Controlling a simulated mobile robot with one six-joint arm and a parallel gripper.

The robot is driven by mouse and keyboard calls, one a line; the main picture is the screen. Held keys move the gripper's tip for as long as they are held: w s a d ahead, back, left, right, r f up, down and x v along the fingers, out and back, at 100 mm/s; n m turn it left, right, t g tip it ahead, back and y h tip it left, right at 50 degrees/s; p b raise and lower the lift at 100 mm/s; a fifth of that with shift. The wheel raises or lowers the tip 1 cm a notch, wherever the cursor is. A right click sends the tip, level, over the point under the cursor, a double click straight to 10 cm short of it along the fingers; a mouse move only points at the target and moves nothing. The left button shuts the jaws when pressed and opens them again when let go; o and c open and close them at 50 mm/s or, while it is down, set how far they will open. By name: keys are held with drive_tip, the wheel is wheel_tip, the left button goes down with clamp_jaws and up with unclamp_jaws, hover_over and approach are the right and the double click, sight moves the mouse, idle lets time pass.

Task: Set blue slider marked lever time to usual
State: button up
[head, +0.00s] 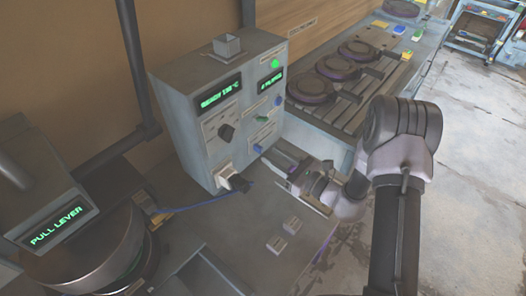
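The grey control box (203,150) stands left of the middle in the head view. A small blue control (258,148) sits low on its right-hand part, under a pale label; I take it for the blue slider. Its label is too small to read, so its setting cannot be told. My gripper (271,158) is just right of and below this control, pointing left toward the box. Its two fingers look apart with nothing between them. Whether a finger touches the control cannot be told.
The box also bears a green control (262,118), a black dial (226,132), a black plug-like part (235,182) and two displays. A press with a "PULL LEVER" display (57,226) stands at left. Round dark plates (311,86) lie on a slatted rack behind my arm.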

sight(262, 148)
drive_tip(key=x, duration=0.5)
drive_tip(key=shift+d, duration=0.1)
clamp_jaws()
drive_tip(key=shift+d, duration=0.1)
idle(1.1)
